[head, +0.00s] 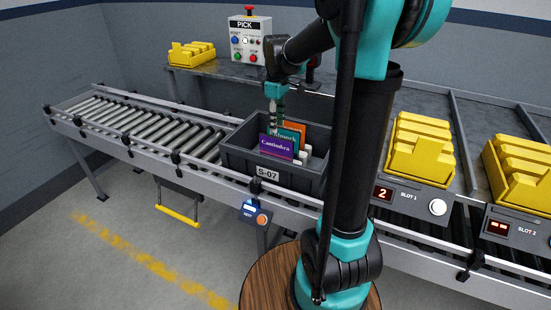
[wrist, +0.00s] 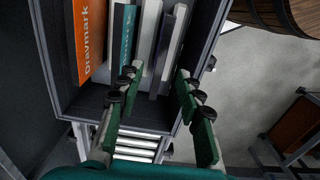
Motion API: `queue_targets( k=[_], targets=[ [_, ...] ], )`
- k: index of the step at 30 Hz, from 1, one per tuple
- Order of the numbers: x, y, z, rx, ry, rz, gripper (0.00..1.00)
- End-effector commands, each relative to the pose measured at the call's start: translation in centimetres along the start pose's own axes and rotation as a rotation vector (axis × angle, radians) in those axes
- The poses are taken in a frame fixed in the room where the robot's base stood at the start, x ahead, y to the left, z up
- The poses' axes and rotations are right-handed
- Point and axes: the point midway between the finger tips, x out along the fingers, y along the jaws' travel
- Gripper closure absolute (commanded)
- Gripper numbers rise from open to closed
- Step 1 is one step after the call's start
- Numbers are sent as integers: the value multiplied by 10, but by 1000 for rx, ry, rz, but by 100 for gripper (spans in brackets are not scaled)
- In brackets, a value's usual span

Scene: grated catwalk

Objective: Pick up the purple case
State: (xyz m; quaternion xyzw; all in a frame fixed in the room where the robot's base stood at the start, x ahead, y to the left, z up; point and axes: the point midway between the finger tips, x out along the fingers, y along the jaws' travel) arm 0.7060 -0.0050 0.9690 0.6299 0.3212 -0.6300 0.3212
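The purple case (head: 276,147), lettered "Cantimbra", stands tilted in the dark grey bin (head: 265,174) marked S-07. It is the frontmost case there in the head view. Behind it are a teal case (head: 291,129) and an orange case (head: 298,125). My gripper (head: 275,128) points down over the bin, just above and behind the purple case. In the wrist view my gripper (wrist: 157,76) is open with nothing held. The orange case (wrist: 88,40) and teal case (wrist: 122,50) show beyond the left finger. A thin dark purplish edge, probably the purple case (wrist: 166,52), shows between the fingers.
The bin's walls stand close around the cases. It sits on a roller conveyor (head: 130,125). Yellow bins stand at slot 1 (head: 420,148) and slot 2 (head: 520,175). A PICK control box (head: 250,42) and another yellow bin (head: 191,53) are behind.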

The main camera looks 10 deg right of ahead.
Motion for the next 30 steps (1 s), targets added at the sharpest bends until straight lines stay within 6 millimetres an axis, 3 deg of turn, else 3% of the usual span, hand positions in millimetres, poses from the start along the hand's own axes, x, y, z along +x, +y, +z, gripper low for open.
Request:
queue_targets(
  k=[7,15,24,30],
  targets=[
    [44,0,0,0,0,0,64],
    [62,0,-1,0,0,0,64],
    [102,0,-4,0,0,0,64],
    [109,-1,-4,1,0,0,64]
  ],
)
